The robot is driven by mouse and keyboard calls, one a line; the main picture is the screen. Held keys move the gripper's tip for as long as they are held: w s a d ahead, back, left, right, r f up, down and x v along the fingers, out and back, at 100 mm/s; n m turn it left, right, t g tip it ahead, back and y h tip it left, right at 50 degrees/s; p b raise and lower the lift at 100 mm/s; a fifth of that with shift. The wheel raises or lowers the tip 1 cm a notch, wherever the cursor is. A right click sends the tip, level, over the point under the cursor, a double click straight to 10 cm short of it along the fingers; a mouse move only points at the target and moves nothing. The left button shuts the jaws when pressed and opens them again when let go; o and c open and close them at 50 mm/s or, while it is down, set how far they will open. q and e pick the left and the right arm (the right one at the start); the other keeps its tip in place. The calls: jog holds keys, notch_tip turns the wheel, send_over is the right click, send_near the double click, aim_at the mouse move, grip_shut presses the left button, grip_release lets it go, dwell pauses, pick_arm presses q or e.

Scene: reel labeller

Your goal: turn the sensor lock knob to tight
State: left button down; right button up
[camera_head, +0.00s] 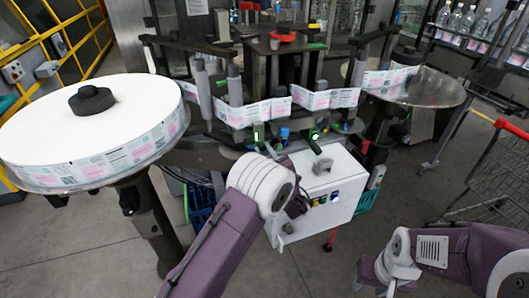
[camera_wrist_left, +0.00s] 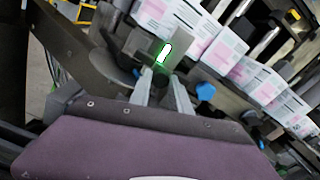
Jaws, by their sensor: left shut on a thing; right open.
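In the left wrist view my left gripper (camera_wrist_left: 162,88) has its two grey fingers closed on a small dark knob (camera_wrist_left: 162,80), which I take for the sensor lock knob. The knob sits just below the green-lit sensor (camera_wrist_left: 164,52) and is mostly hidden between the fingers. Its pointing cannot be read.
A blue knob (camera_wrist_left: 205,91) is close to the right of my left fingers. The label web (camera_head: 265,111) runs behind the sensor. A large reel (camera_head: 85,125) stands left, a white control box (camera_head: 325,190) right of my left wrist, and a cart (camera_head: 500,175) far right.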

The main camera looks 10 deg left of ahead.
pick_arm(q)
jog(key=m+p, duration=0.1)
jog(key=m, duration=0.4)
jog(key=shift+r+m, duration=0.1)
jog(key=shift+m, duration=0.2)
jog(key=m+p, duration=0.2)
jog(key=m, duration=0.3)
jog(key=shift+r, duration=0.1)
jog(key=m+p, duration=0.3)
jog(key=m, duration=0.3)
jog(key=shift+m, duration=0.4)
jog(key=m+p, duration=0.2)
jog(key=m, duration=0.2)
jog(key=shift+m, duration=0.7)
jog(key=c, duration=1.2)
grip_release()
